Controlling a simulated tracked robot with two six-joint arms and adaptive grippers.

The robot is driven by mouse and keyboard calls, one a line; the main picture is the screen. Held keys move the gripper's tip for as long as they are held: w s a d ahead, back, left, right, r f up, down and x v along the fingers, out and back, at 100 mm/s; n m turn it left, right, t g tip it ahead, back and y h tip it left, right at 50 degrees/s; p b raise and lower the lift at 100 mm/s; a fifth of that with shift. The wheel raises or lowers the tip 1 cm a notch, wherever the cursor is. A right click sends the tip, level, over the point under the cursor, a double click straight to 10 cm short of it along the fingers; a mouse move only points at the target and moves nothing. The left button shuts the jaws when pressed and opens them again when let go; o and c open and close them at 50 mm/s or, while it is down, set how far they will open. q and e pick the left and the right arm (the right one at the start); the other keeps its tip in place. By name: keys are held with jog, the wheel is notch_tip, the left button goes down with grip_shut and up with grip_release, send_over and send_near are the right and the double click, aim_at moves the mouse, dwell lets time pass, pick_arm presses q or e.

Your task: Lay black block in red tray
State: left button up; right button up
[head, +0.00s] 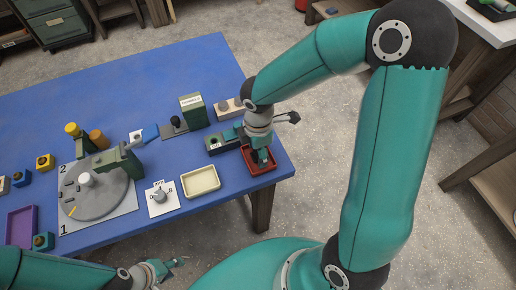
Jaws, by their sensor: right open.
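The red tray (262,171) lies near the right end of the blue table. My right gripper (262,157) points down over it, with its fingertips at or just above the tray's inside. It is open. I cannot make out the black block; the gripper covers much of the tray, so a block there may be hidden. My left gripper (174,264) is low at the bottom of the view, in front of the table and away from the tray. Its fingers are too small to judge.
A cream tray (201,181) and a white plate with a grey knob (159,196) lie left of the red tray. A dark green fixture (219,143) stands close behind it. A round grey turntable (98,197) and a purple tray (20,228) are further left. The table's back middle is clear.

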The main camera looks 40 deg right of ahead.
jog(key=shift+r, duration=0.15)
notch_tip(320, 180, up, 12)
jog(key=p, duration=0.1)
dwell(0.3)
dwell(0.4)
